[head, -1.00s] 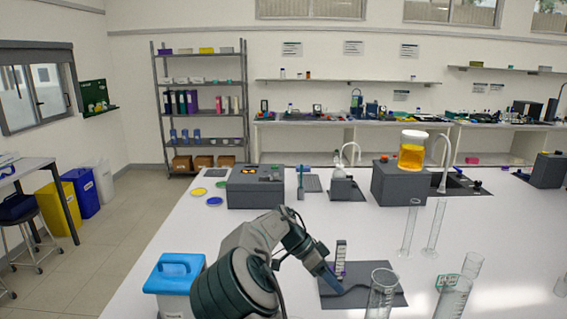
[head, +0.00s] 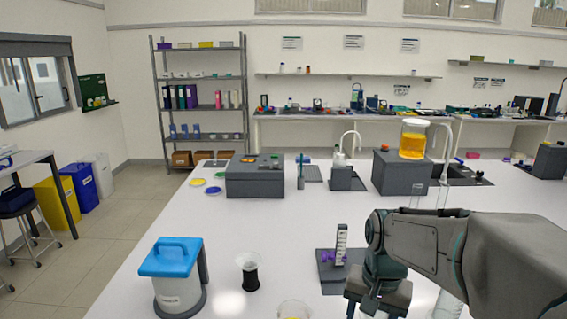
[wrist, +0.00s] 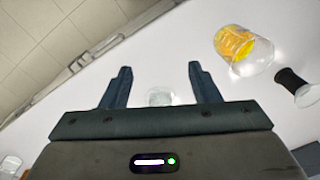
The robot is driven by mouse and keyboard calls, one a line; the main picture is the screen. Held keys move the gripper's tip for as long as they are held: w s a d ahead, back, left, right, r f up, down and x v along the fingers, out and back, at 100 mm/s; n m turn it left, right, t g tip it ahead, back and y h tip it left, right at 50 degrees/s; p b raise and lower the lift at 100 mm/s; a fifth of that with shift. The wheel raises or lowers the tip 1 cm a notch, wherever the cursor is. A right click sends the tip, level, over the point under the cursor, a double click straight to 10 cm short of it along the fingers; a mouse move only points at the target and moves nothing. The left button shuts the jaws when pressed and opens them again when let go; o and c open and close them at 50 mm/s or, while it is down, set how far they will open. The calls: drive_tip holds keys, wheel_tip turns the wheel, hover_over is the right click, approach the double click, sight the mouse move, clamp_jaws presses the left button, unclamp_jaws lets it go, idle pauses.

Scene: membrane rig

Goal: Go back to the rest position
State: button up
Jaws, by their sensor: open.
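My gripper shows in the wrist view (wrist: 159,69) with its two dark fingers spread apart and nothing held between them. Its fingers point over the white bench, near the bench edge. A small clear glass vessel (wrist: 158,96) shows in the gap between the fingers, apparently below them. In the head view my arm reaches in from the right and bends down at the front centre-right; the fingertips are not clear there.
A beaker with yellow-orange contents (wrist: 234,45) and a black-based cup (wrist: 294,84) stand to the right in the wrist view. A blue-lidded container (head: 174,278) is front left in the head view. A purple-knobbed stand (head: 341,247) is beside my arm.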

drive_tip(key=s+n+t+b, duration=0.1)
drive_tip(key=s+n, duration=0.1)
drive_tip(key=s, duration=0.3)
drive_tip(key=s+a+f+n+t+b, duration=0.1)
drive_tip(key=s+n+t, duration=0.1)
drive_tip(key=s+n, duration=0.1)
drive_tip(key=shift+s+a+f, duration=0.15)
drive_tip(key=shift+s+a, duration=0.1)
drive_tip(key=shift+s, duration=0.6)
drive_tip(key=shift+d, duration=0.1)
